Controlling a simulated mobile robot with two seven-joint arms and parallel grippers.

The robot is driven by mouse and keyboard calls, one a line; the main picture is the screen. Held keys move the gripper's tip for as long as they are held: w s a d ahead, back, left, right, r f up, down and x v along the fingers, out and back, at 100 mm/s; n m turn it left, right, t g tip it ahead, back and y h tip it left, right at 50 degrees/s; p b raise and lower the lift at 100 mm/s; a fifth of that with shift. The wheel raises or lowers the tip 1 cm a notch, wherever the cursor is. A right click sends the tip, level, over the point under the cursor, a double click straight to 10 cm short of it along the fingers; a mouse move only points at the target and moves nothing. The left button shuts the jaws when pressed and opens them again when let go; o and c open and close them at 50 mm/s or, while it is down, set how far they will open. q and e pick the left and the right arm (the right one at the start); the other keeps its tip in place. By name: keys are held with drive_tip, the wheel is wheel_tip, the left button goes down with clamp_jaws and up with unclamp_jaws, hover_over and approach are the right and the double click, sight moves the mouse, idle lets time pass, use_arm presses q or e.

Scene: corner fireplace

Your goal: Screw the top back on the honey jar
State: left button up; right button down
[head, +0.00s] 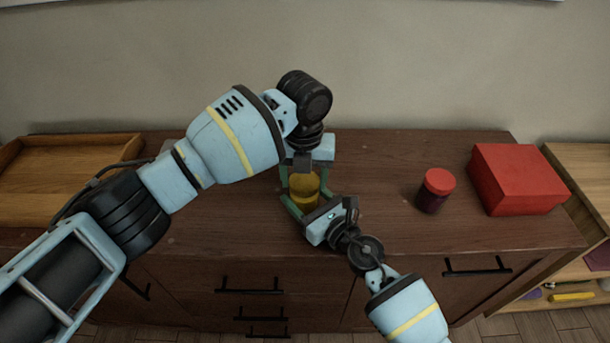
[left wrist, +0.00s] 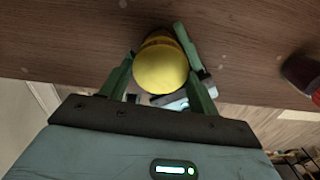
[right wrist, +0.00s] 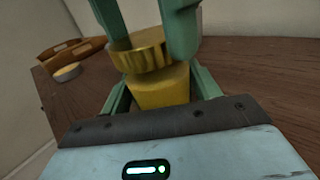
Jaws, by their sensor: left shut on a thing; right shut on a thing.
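The honey jar (head: 308,203) is a yellow jar upright near the middle of the dresser top. My right gripper (head: 292,200) is shut around its body from the front; the jar also shows in the right wrist view (right wrist: 162,90). The gold ridged top (right wrist: 142,57) is between the fingers of my left gripper (head: 303,172), which comes from above and is shut on it. In the right wrist view the top is over the jar mouth, looking slightly tilted and shifted left; I cannot tell whether it is seated. The left wrist view shows its round yellow face (left wrist: 160,68).
A dark jar with a red lid (head: 436,190) and a red box (head: 516,179) stand to the right on the dresser (head: 240,220). A wooden tray (head: 60,142) is at the left. A small round item (right wrist: 67,72) shows near the tray in the right wrist view.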

use_arm(q)
drive_tip(key=m, duration=0.4)
drive_tip(key=shift+a, duration=0.1)
drive_tip(key=m, duration=0.2)
drive_tip(key=d+m, duration=0.1)
drive_tip(key=m, duration=0.1)
drive_tip(key=shift+r, duration=0.25)
drive_tip(key=shift+a+f+m, duration=0.15)
drive_tip(key=shift+a+m, duration=0.15)
drive_tip(key=shift+m, duration=0.4)
drive_tip(key=o, duration=0.8)
drive_tip(key=shift+o, duration=0.7)
drive_tip(key=shift+a+f, duration=0.1)
drive_tip(key=shift+a, duration=0.1)
